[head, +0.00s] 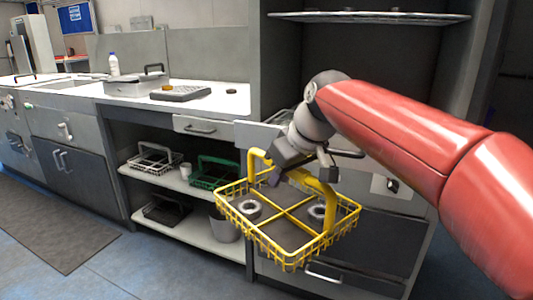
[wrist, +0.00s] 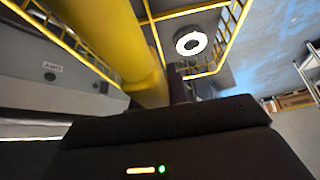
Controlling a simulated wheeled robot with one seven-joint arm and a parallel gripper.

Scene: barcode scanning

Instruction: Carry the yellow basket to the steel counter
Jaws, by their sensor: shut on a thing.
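The yellow basket (head: 285,252) hangs in the air in front of the cabinets in the head view, slightly tilted. It is a wire basket with a thick yellow handle (head: 329,205) and dividers, and it holds two grey-white rings (head: 249,209). My gripper (head: 276,176) is shut on the handle. The wrist view shows the yellow handle (wrist: 125,50) close up, with one ring (wrist: 190,41) in the basket beyond it; the fingertips are mostly hidden there. The steel counter (head: 222,97) runs along the back left, higher than the basket.
A metal box (head: 138,87), a white bottle (head: 113,64) and a dark tray (head: 180,93) stand on the counter. Shelves below hold a green basket (head: 214,173), a white basket (head: 155,161) and a bucket (head: 223,226). The floor at left, with a dark mat (head: 55,225), is clear.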

